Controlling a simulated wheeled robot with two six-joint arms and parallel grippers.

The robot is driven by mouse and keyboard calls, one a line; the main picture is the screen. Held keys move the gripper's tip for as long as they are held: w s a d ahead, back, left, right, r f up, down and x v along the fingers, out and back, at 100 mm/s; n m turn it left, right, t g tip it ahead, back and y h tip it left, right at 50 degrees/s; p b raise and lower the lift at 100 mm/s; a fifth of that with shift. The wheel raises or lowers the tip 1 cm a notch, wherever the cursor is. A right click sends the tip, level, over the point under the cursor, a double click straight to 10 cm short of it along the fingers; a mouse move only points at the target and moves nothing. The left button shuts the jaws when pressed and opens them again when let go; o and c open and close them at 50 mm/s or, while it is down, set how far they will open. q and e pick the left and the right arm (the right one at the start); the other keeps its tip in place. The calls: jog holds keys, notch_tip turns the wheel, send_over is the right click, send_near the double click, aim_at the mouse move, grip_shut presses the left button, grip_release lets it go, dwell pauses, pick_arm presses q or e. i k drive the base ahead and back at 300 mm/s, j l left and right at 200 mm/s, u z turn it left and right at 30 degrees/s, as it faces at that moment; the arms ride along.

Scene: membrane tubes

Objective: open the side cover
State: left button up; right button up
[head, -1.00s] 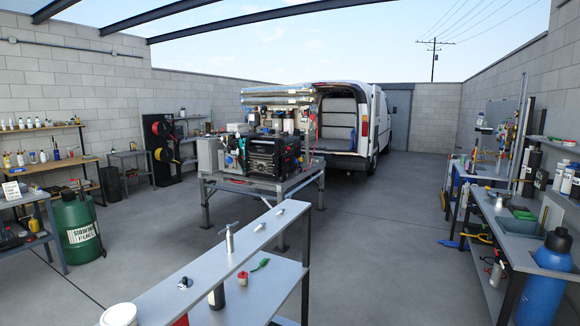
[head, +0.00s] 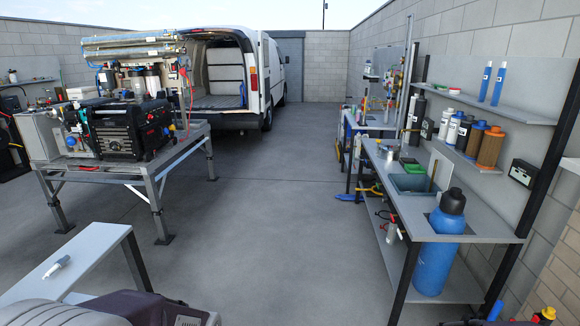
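A machine on a metal stand (head: 150,170) is at the left of the head view. It has a black boxy unit with a ribbed front (head: 118,132), a grey box (head: 38,132) and silver membrane tubes (head: 130,42) lying across the top. I cannot tell which panel on it, if any, is the side cover. Neither of my grippers is in view.
A white van (head: 225,75) stands behind with its rear open. A workbench (head: 470,228) with a basin and a blue cylinder (head: 437,255) lines the right. A grey bench (head: 70,262) is at the near left. The middle floor (head: 285,200) is clear.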

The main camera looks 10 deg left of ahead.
aim_at(151, 136)
jog(key=i+j+u, duration=0.15)
jog(key=i, duration=0.35)
jog(key=i+u, duration=0.2)
jog(key=i, duration=0.35)
jog(key=i+u, duration=0.15)
jog(key=i, duration=0.35)
jog(key=i+l+u, duration=0.2)
jog(key=i, duration=0.35)
jog(key=i+l+u, duration=0.15)
jog(key=i, duration=0.35)
jog(key=i+l+u, duration=0.2)
jog(key=i, duration=0.3)
jog(key=i+l+u, duration=0.15)
jog(key=i+l, duration=0.15)
jog(key=i, duration=0.2)
jog(key=i+j+u, duration=0.15)
jog(key=i, duration=0.55)
jog(key=i+u, duration=0.15)
jog(key=i, duration=0.55)
jog(key=i+l+u, duration=0.15)
jog(key=i, duration=0.6)
jog(key=i+l+u, duration=0.2)
jog(key=i, duration=0.5)
